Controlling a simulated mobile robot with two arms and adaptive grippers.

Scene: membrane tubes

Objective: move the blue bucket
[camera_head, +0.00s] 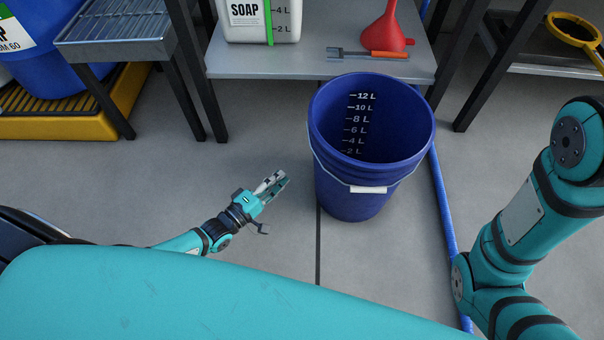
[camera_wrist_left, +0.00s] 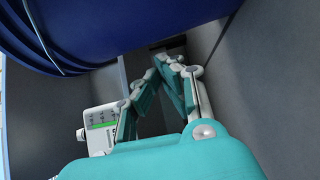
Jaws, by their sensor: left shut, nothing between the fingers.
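The blue bucket (camera_head: 350,190) stands upright on the floor in the middle of the head view. It looks empty, with white litre marks inside and a white handle grip (camera_head: 368,189) hanging at its front. My left gripper (camera_head: 276,183) is to the left of the bucket, apart from it, shut and empty. In the left wrist view the gripper fingers (camera_wrist_left: 165,75) point ahead, and the bucket (camera_wrist_left: 120,30) fills the top. My right arm shows at the right of the head view, but its gripper is out of view.
A low grey shelf (camera_head: 300,62) behind the bucket holds a soap jug (camera_head: 262,35), a red funnel (camera_head: 388,28) and a small fork tool (camera_head: 365,54). A blue hose (camera_head: 442,215) runs along the floor right of the bucket. Floor left of the gripper is clear.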

